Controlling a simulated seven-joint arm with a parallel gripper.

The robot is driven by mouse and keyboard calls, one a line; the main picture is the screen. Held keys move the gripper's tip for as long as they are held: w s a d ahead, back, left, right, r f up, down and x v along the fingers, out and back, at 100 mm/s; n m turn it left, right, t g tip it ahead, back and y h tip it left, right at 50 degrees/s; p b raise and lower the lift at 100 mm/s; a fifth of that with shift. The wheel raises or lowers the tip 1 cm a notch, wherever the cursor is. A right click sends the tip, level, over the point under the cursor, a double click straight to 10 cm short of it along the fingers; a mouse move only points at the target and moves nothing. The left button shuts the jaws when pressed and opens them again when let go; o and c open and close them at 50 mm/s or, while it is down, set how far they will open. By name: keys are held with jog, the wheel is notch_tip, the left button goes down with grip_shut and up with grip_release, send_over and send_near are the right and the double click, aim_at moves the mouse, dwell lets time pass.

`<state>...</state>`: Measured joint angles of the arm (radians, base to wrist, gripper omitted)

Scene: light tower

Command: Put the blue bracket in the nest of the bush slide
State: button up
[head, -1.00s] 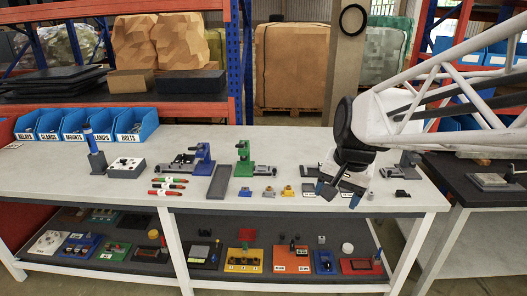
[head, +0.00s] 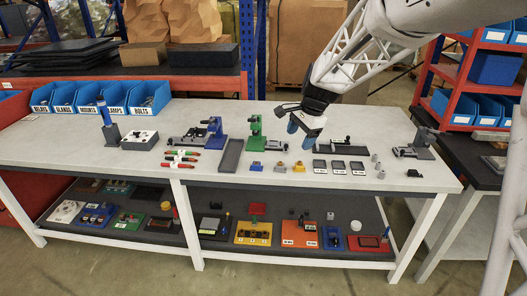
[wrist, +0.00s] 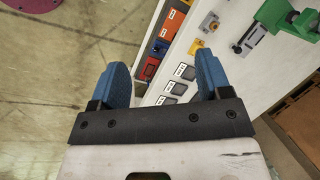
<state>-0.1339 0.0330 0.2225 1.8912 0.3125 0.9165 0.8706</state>
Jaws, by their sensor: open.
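A small blue bracket (head: 256,166) lies near the table's front edge, left of a grey piece (head: 279,167) and a yellow piece (head: 299,166). A green upright fixture with a grey rail (head: 256,138) and a blue upright fixture with a rail (head: 214,132) stand behind. Dark low fixtures (head: 340,147) (head: 418,147) stand to the right. I cannot tell which is the bush slide, and its nest is not distinguishable. My gripper (head: 300,133) is open and empty above the table, right of the green fixture. Its blue fingers are spread in the wrist view (wrist: 160,68).
Three labelled dark pads (head: 338,167) lie right of the yellow piece. A grey plate (head: 231,155), red-and-green pieces (head: 182,160) and a blue-topped post (head: 107,125) stand left. Blue bins (head: 105,98) line the back left. A lower shelf (head: 220,228) holds several coloured fixtures.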

jog(key=w+a+f+m, duration=0.3)
jog(key=w+a+f, duration=0.4)
jog(key=w, duration=0.4)
jog(key=m+g+y, duration=0.1)
jog(key=m, duration=0.2)
send_near(256, 163)
jog(key=f, duration=0.2)
jog(key=shift+w+a+y, duration=0.1)
jog(key=shift+y, duration=0.2)
jog(key=shift+x, duration=1.2)
jog(key=shift+f, duration=0.1)
jog(key=shift+s+x, duration=0.2)
jog(key=shift+x, duration=2.3)
